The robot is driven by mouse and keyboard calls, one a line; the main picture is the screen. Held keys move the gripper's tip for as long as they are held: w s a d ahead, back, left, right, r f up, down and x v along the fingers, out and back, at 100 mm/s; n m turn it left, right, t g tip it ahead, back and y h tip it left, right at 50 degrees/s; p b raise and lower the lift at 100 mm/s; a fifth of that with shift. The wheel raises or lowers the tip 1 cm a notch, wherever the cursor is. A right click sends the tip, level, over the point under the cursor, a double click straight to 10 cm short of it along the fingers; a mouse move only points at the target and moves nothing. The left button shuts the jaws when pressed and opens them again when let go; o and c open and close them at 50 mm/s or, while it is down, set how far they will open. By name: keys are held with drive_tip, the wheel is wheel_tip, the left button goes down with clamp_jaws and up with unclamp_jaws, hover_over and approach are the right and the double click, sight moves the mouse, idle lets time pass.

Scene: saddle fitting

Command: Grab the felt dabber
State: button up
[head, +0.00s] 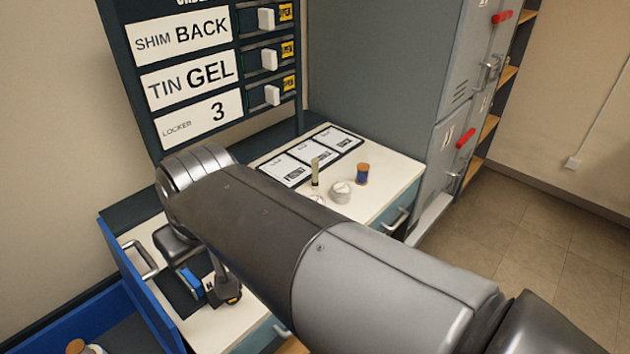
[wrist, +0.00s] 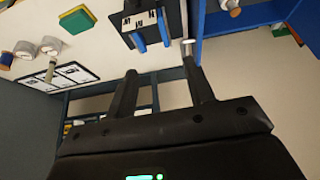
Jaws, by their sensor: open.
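My gripper (wrist: 160,68) is open, with nothing between its two fingers in the wrist view. My arm hides much of it in the head view. A small upright stick with a pale top (head: 316,172) stands on the counter in the head view and may be the felt dabber. It also seems to show in the wrist view (wrist: 51,68), left of my gripper and apart from it. A small white-ended thing (wrist: 187,43) shows just beyond the right fingertip in the wrist view; I cannot tell what it is.
A white tin (head: 340,193) and a blue spool (head: 362,174) stand near white cards (head: 313,150) on the counter. A black block with blue parts (wrist: 146,22) is ahead of my fingers. A blue tray (head: 140,285) is at the left, grey lockers (head: 470,110) at the right.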

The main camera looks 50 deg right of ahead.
drive_tip(key=w+d+r, duration=0.1)
drive_tip(key=w+d, duration=0.9)
drive_tip(key=w, duration=0.3)
hover_over(317, 162)
drive_tip(key=s, duration=0.3)
wheel_tip(317, 162, down, 17)
drive_tip(key=shift+f+t, duration=0.25)
drive_tip(key=shift+t, duration=0.05)
drive_tip(key=x, duration=0.5)
drive_tip(key=shift+f, duration=0.15)
drive_tip(key=x, duration=0.5)
drive_tip(key=shift+s+a+f, duration=0.1)
drive_tip(key=shift+f, duration=0.1)
clamp_jaws()
